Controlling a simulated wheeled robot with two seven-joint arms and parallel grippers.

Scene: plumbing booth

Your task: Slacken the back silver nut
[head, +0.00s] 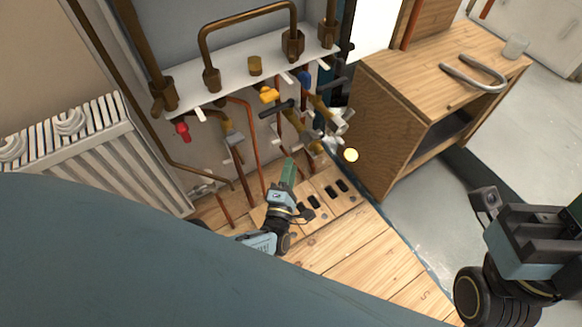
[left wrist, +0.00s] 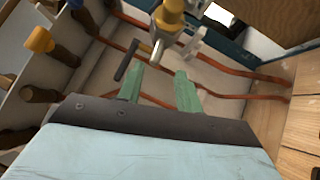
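Silver fittings (head: 341,121) on brass valves sit below the white shelf, right of centre in the head view. I cannot tell which one is the back silver nut. In the left wrist view, a silver fitting (left wrist: 190,45) with a yellowish brass body (left wrist: 168,15) lies beyond the fingertips. My left gripper (head: 289,164) points up toward the pipes, below and left of these fittings. Its green fingers (left wrist: 159,74) are apart with nothing between them. My right gripper (head: 572,212) is at the far right, partly cut off by the frame, well away from the pipes.
The white shelf (head: 225,68) carries brown pipes above the valves. Black lever handles (head: 277,107) and copper pipes (head: 261,150) crowd the area around my left gripper. A white radiator (head: 85,150) stands left.

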